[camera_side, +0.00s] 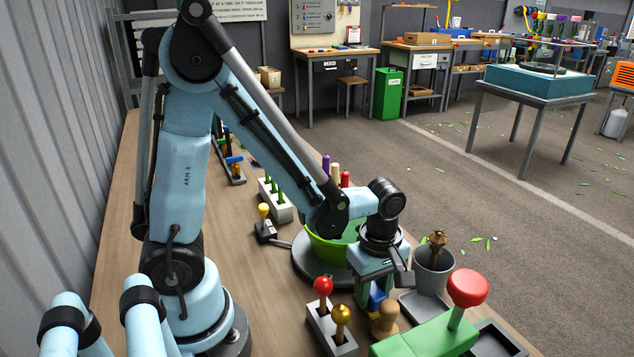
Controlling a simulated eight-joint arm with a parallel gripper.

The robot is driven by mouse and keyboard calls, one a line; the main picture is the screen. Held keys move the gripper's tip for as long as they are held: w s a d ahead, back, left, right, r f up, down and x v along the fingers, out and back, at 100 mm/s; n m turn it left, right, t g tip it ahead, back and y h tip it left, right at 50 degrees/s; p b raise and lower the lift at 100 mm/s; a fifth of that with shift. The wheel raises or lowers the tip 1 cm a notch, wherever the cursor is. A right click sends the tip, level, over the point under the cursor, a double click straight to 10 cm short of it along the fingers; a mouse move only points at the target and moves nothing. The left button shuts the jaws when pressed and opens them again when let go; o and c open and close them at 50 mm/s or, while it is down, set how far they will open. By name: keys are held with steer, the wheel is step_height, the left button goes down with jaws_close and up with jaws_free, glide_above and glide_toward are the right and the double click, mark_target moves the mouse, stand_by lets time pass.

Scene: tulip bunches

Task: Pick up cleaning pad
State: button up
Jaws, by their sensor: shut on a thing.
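My gripper (377,289) points down at the front right of the bench, just right of the green bowl (322,246). It is shut on a small blue piece (376,297), which looks like the cleaning pad. Only part of the pad shows between the fingers, and the jaws hide the rest. I cannot tell whether the pad touches the surface below.
A grey pot (433,268) stands close to the right of the gripper. A wooden knob (385,318), a green block with a red button (467,288) and a white holder with red and gold knobs (331,330) crowd the front. Bare bench (262,310) lies to the left.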

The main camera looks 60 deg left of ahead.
mark_target(373, 289)
steer(key=shift+r, duration=0.15)
steer(key=shift+r, duration=4.85)
